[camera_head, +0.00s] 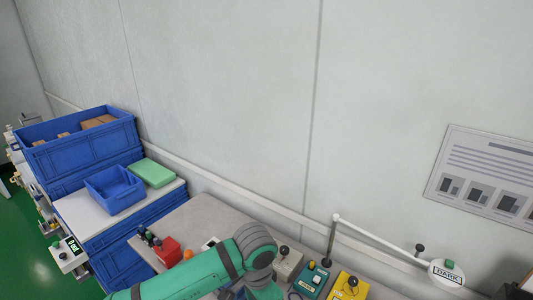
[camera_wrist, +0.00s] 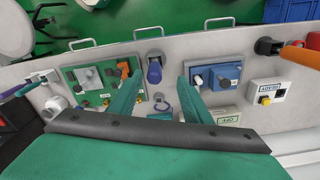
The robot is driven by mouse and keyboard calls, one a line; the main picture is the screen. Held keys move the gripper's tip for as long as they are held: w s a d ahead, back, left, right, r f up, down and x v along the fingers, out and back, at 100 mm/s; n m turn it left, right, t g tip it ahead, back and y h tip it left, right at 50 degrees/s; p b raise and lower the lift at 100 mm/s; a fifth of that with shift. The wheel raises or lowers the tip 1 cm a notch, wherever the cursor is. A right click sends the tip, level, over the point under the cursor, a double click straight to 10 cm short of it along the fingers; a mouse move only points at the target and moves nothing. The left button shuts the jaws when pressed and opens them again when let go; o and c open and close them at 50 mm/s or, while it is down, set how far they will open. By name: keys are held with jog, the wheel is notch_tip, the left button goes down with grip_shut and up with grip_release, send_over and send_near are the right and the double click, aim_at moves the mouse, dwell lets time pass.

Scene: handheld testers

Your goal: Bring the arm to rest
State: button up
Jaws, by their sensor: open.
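My green arm (camera_head: 195,272) reaches over the grey bench from the bottom of the head view, bent at a dark-banded joint. The gripper end is hidden below the frame edge there. In the wrist view my gripper (camera_wrist: 157,100) shows two green fingers, spread apart with nothing held between them. Beyond the fingers is the bench top with several testers on it. A small device with a blue-purple top (camera_wrist: 154,72) appears in the gap between the fingers, and I cannot tell how far below them it is.
A teal tester (camera_head: 312,278) and yellow tester (camera_head: 350,287) stand right of my arm. A lamp arm (camera_head: 385,246) with a "DARK" sign crosses there. A red box (camera_head: 167,249) is left. Blue crates (camera_head: 85,152) stand farther left. A wall (camera_head: 230,90) closes the back.

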jog(key=s+a+f+n+t, duration=0.1)
jog(key=s+a+f+n, duration=0.15)
jog(key=a+f, duration=0.4)
jog(key=s+a+f+n+t, duration=0.1)
jog(key=s+a+f, duration=0.2)
jog(key=a+f, duration=0.35)
jog(key=s+a+f+n+t+h, duration=0.1)
jog(key=s+a+f, duration=0.25)
jog(key=s, duration=0.35)
jog(key=s+a+f+n+t, duration=0.1)
jog(key=s+a+f+t, duration=0.1)
jog(key=s+a+f, duration=0.3)
jog(key=s+d+r+n+t, duration=0.2)
jog(key=s+d+t, duration=0.2)
jog(key=s+d, duration=0.8)
jog(key=d+r+n+t+y, duration=0.1)
jog(key=d+r+n+t, duration=0.2)
jog(key=d+r+t, duration=0.3)
jog(key=d+r, duration=0.5)
jog(key=shift+s+d+r, duration=0.15)
jog(key=shift+s+r, duration=0.05)
jog(key=shift+r, duration=0.15)
